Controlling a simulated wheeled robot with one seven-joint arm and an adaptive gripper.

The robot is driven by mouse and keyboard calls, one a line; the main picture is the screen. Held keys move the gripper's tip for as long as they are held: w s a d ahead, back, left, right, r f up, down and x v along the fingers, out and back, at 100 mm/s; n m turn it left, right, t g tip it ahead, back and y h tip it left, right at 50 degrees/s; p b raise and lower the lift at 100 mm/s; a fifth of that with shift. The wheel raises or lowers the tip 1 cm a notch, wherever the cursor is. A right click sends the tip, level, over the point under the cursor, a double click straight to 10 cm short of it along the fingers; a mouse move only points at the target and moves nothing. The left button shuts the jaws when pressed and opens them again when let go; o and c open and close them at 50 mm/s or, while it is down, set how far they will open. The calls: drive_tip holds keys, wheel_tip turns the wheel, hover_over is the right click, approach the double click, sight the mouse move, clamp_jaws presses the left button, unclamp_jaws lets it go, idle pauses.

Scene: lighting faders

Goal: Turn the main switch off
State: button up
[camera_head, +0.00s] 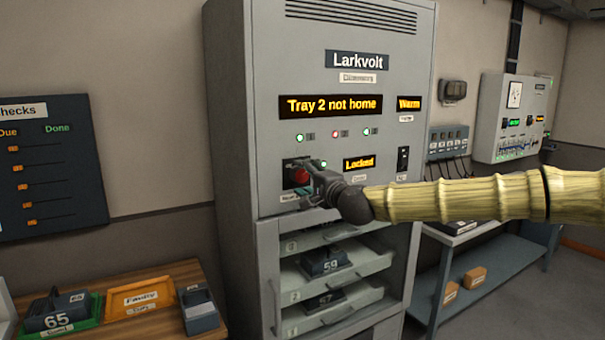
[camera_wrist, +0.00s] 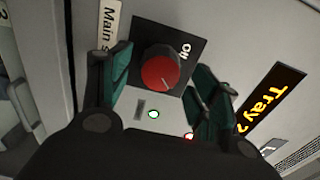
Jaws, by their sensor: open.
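The main switch is a red round knob (camera_wrist: 160,68) on a dark plate on the front of the grey cabinet (camera_head: 240,130). In the wrist view a label reading "Main s" (camera_wrist: 109,22) is partly cut off, and "ON" (camera_wrist: 184,50) stands beside the knob. A small pale mark shows on the knob's lower edge. The knob also shows in the head view (camera_head: 299,175), partly covered by my gripper. My gripper (camera_wrist: 163,82) is open, its teal fingers on either side of the knob. I cannot tell whether they touch it.
The display (camera_head: 331,105) reads "Tray 2 not home", and a smaller display (camera_head: 359,163) reads "Locked". Numbered trays (camera_head: 330,270) sit below the knob. A wooden table (camera_head: 150,325) with trays stands at left, and a low shelf (camera_head: 500,285) at right.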

drive_tip(key=shift+x, duration=0.9)
drive_tip(key=c, duration=1)
